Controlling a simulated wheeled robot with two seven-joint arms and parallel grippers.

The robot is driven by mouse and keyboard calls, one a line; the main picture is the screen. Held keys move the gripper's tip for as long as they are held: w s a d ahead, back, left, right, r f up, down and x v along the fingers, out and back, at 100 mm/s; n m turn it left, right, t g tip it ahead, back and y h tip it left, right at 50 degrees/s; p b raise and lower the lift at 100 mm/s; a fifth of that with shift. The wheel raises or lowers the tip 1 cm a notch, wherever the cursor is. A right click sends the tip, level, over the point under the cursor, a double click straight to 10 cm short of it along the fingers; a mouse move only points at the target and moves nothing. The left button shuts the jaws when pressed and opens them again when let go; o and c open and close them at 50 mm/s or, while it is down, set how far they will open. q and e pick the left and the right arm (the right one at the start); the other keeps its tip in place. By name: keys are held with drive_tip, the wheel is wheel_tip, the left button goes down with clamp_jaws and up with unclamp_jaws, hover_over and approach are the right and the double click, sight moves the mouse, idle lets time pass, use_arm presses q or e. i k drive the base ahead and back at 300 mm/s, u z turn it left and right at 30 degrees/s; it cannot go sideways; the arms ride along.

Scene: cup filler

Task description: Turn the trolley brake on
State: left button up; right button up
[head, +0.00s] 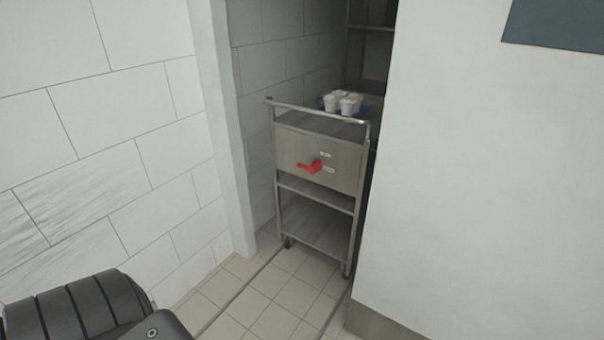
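The metal trolley (290,147) stands in a narrow opening between two walls, with its push handle (318,111) facing me. A red brake lever (310,167) sits on the trolley's front panel and lies roughly level, its longer end to the left. Two small white labels are beside it, one above right (325,154) and one to the right (328,169); their text is too small to read. Nothing touches the lever. Neither of my grippers shows in the head view. A black part at the lower left looks like my own arm.
White cups (349,104) stand on a blue tray (366,110) on the trolley's top. A tiled wall (110,130) is on the left, and a plain white wall (480,180) closes off the right. The tiled floor (270,285) before the trolley is clear.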

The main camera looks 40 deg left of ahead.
sight(306, 167)
drive_tip(key=k, duration=0.3)
drive_tip(key=u, duration=0.9)
drive_tip(key=i, duration=0.85)
drive_tip(key=z, duration=0.65)
